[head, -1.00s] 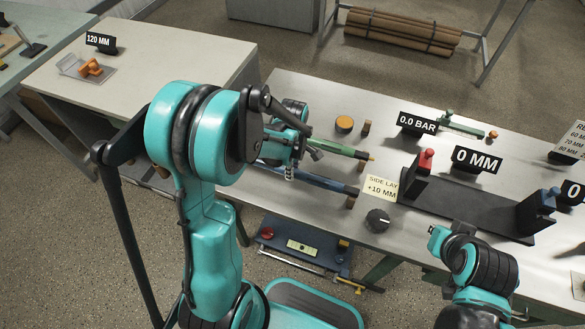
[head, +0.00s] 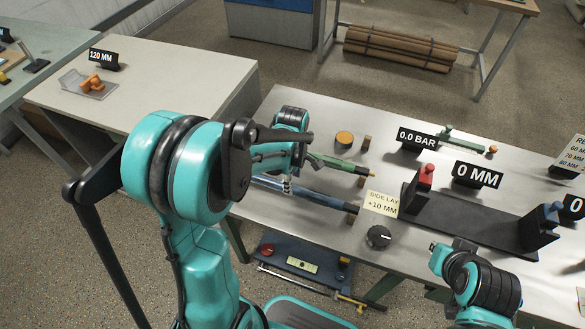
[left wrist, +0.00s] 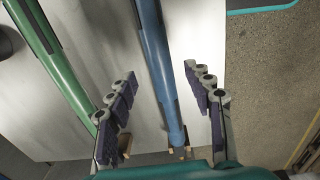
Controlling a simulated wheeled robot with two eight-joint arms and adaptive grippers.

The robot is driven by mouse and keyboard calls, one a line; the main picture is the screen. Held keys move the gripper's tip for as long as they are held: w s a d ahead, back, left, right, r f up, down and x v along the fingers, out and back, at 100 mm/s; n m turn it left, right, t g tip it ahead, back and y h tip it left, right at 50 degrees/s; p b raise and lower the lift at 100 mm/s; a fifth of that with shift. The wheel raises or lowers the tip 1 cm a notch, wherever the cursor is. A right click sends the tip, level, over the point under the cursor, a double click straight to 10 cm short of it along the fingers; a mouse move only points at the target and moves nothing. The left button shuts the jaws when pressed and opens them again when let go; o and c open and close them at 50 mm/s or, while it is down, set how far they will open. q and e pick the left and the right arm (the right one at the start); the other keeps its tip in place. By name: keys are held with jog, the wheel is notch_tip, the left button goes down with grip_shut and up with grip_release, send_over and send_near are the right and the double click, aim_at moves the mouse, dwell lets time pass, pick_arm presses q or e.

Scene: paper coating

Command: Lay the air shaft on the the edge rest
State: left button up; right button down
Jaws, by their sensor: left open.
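A blue shaft (head: 322,200) lies on the metal table, next to a green shaft (head: 336,163); I cannot tell which is the air shaft. In the left wrist view, the blue shaft (left wrist: 154,45) runs between the spread fingers of my left gripper (left wrist: 160,76), with the green shaft (left wrist: 45,55) to its left. My left gripper is open and holds nothing. Small wooden blocks (head: 350,219) are at the shafts' right ends; I cannot tell whether these are the edge rest. My right gripper (head: 437,250) is at the table's front edge.
A black plate (head: 470,222) with a red-topped stand (head: 424,180) and a blue-topped stand (head: 541,225) lies to the right. A dark dial (head: 379,237) and SIDE LAY card (head: 381,203) stand near the shaft ends. A low blue platform (head: 303,264) is below the front edge.

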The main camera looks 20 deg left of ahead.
pick_arm(q)
notch_tip(320, 180, up, 8)
jog(key=shift+r, duration=0.2)
dwell(0.5)
jog(key=s+d+r+m+t, duration=0.2)
jog(key=s+m, duration=0.3)
jog(key=m, duration=0.4)
jog(key=s+d+r+m+t, duration=0.2)
jog(key=s+m+t, duration=0.3)
jog(key=m, duration=0.4)
jog(key=shift+s+d+m, duration=0.25)
jog(key=shift+s+m, duration=0.05)
jog(key=shift+s, duration=0.45)
